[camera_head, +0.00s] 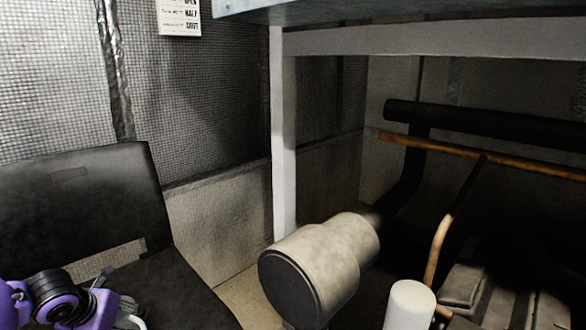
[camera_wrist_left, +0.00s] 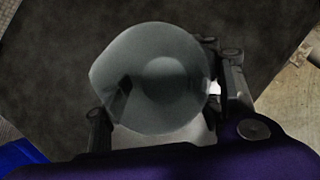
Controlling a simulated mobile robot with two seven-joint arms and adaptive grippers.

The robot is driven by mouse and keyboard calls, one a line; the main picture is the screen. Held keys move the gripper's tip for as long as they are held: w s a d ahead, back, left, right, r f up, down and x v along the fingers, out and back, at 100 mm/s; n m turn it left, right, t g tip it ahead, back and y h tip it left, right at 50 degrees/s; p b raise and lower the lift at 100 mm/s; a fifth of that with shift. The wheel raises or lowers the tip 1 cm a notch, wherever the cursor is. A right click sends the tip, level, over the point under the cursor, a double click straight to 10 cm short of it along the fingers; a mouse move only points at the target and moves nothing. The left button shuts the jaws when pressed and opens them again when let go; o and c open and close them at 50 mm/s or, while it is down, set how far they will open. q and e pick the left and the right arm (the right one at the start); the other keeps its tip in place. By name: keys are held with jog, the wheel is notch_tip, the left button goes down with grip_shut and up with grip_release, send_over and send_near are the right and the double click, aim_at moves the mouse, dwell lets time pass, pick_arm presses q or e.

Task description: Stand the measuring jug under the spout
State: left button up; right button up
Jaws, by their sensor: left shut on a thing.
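The measuring jug (camera_wrist_left: 150,75) is a translucent round vessel seen from above in the left wrist view. My left gripper (camera_wrist_left: 168,100) is shut on it, with a dark finger on either side. Behind the jug in that view is a dark, flat surface. In the head view my left gripper (camera_head: 122,308) is at the lower left, over the seat of a black chair. Only a small pale bit by the fingers shows there, and the jug is mostly out of frame. I cannot make out a spout. My right gripper is not in view.
The black chair (camera_head: 75,205) stands at the left. A large grey cylinder (camera_head: 330,260) and a white upright cylinder (camera_head: 409,305) are at the lower middle. A copper pipe (camera_head: 480,150) and dark pipework fill the right, beneath a pale frame (camera_head: 283,140).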

pick_arm(q)
jog(key=p+v, duration=0.3)
jog(key=v, duration=0.5)
jog(key=shift+p, duration=0.3)
jog(key=shift+c, duration=0.2)
jog(key=shift+w, duration=0.1)
